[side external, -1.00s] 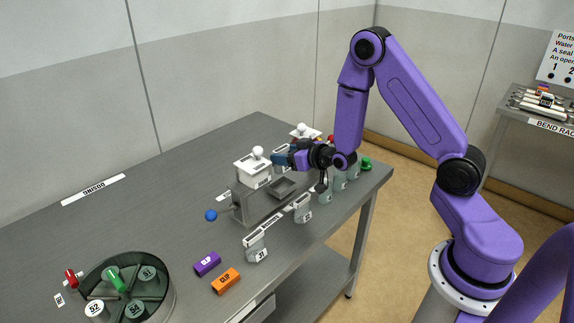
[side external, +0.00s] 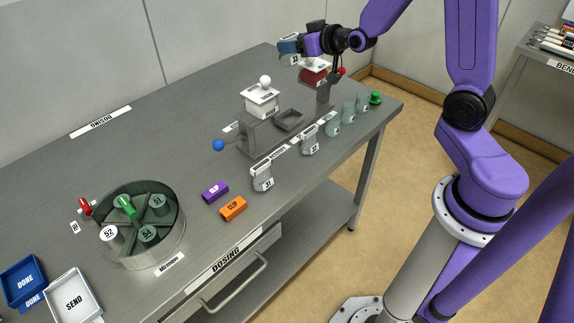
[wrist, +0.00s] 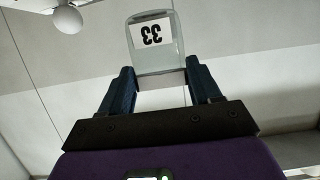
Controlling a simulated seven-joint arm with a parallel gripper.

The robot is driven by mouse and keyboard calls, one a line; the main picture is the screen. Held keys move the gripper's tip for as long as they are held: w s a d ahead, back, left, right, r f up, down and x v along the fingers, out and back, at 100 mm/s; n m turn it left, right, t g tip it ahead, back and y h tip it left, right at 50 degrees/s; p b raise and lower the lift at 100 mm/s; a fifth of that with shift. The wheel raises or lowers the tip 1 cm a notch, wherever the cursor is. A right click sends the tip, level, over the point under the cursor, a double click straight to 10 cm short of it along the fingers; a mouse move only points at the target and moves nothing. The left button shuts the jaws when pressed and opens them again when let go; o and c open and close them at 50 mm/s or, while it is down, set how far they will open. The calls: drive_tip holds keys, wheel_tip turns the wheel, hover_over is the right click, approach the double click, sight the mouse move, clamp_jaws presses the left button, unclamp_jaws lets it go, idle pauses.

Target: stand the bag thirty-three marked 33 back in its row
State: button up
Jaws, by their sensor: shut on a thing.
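The bag marked 33 (wrist: 155,45) is a clear, pale pouch with a white label. In the wrist view its number appears upside down, and the bag sits between the blue fingertips of my gripper (wrist: 158,85). The row runs along the table's right side, with a bag marked 31 (side external: 262,179), another labelled bag (side external: 309,141) and several pale bags farther back (side external: 334,126).
A red unit (side external: 313,75) is below my gripper. Purple (side external: 215,191) and orange (side external: 233,208) clips lie in front, near a round carousel (side external: 178,244).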

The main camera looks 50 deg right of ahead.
drive_tip(key=shift+s+a+r, duration=0.1)
drive_tip(key=shift+a+r, duration=0.35)
drive_tip(key=shift+r, duration=0.4)
drive_tip(key=s+a, duration=1.2)
drive_tip(key=a, duration=0.1)
drive_tip(key=shift+w+d+f, duration=0.1)
drive_tip(key=shift+d+f, duration=0.05)
drive_tip(key=shift+f, duration=11.2)
drive_tip(key=shift+f, duration=0.1)
drive_tip(key=o, duration=1.1)
